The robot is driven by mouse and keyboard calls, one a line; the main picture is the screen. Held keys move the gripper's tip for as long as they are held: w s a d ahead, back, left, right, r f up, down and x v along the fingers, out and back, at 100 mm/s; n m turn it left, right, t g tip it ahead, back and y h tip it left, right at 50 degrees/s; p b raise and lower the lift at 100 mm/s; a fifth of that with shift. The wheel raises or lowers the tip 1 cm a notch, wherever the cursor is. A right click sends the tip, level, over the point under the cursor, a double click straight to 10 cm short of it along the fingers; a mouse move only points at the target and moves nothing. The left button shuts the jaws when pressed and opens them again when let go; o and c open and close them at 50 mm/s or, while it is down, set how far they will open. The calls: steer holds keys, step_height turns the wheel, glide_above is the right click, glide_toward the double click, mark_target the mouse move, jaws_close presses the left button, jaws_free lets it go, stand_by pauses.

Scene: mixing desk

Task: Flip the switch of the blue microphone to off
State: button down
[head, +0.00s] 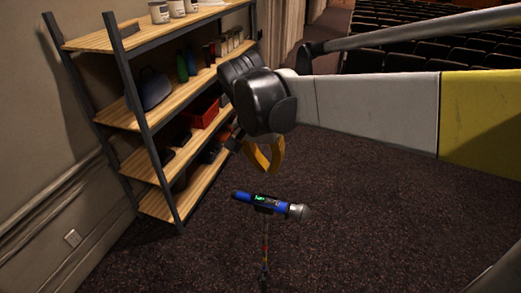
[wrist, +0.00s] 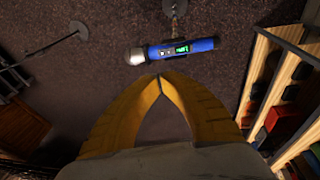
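The blue microphone (head: 243,196) lies about level on a thin stand (head: 265,245) in the head view, its grey head to the right. It also shows in the wrist view (wrist: 203,44), grey head to the left, just beyond my fingertips. A small dark panel with a lit green display (wrist: 182,49) is on its body. The switch is too small to make out. My gripper (head: 268,171) has yellow fingers and is above the microphone in the head view. In the wrist view the fingertips (wrist: 158,77) meet with nothing between them, apart from the microphone.
A shelf rack (head: 150,120) with several items, including a red bin (head: 203,112), stands at the left in the head view. Another stand with a round base (wrist: 81,30) shows in the wrist view. The dark carpet around the microphone's stand is clear.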

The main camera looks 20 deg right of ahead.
glide_toward(272, 201)
steer(key=x, duration=0.2)
steer(key=d+x, duration=0.1)
steer(key=x, duration=0.5)
steer(key=shift+d+b, duration=0.3)
steer(key=shift+b, duration=0.1)
steer(key=shift+s, duration=0.1)
